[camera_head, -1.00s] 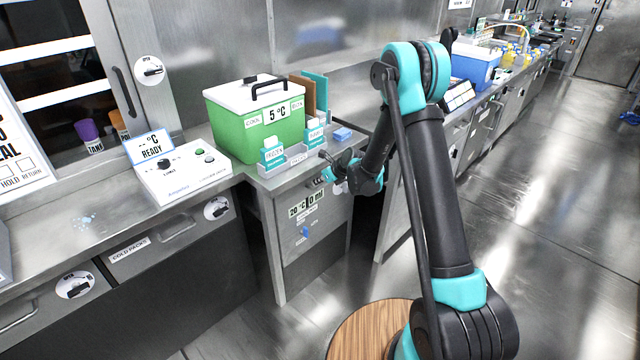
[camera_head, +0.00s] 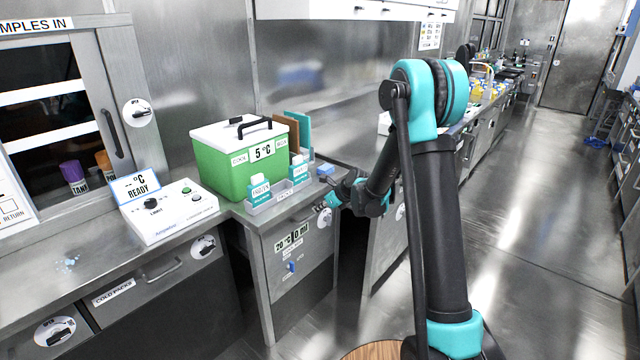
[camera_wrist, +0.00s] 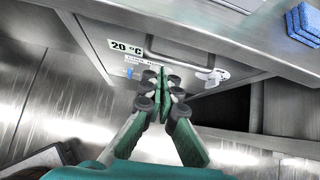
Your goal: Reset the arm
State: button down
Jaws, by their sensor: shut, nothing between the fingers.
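My arm, black and teal, rises at the right of the head view and bends down toward the counter. My gripper (camera_head: 329,201) is at the counter's front edge, just right of the labelled tray. In the wrist view my gripper (camera_wrist: 170,92) is shut with its fingertips together and nothing between them. Past the fingers is a steel drawer front (camera_wrist: 112,62) with a "20 °C" label, a blue knob and a handle (camera_wrist: 195,70). I cannot tell from these views whether the fingers touch the front.
A green cool box (camera_head: 222,170) with a white lid stands on the counter, beside a grey tray (camera_head: 283,194) of packets. A blue sponge-like block (camera_head: 325,170) lies near the edge. A white control box (camera_head: 170,213) stands left. The floor at right (camera_head: 540,200) is clear.

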jog(key=s+d+r+n+h, duration=0.2)
jog(key=s+d+r+n, duration=0.3)
jog(key=s+d+n, duration=0.3)
jog(key=s+d+n+h, duration=0.1)
jog(key=s+d+n, duration=0.4)
jog(key=s, duration=0.4)
jog(key=s+d+f+n+h, duration=0.1)
jog(key=s+d+n+h, duration=0.1)
jog(key=s+d+n, duration=0.4)
jog(key=s+d+n+g+h, duration=0.1)
jog(key=s+d+n, duration=0.4)
jog(key=s, duration=0.9)
jog(key=shift+d+f+n+h, duration=0.4)
jog(key=shift+d+h, duration=0.05)
jog(key=shift+h, duration=0.05)
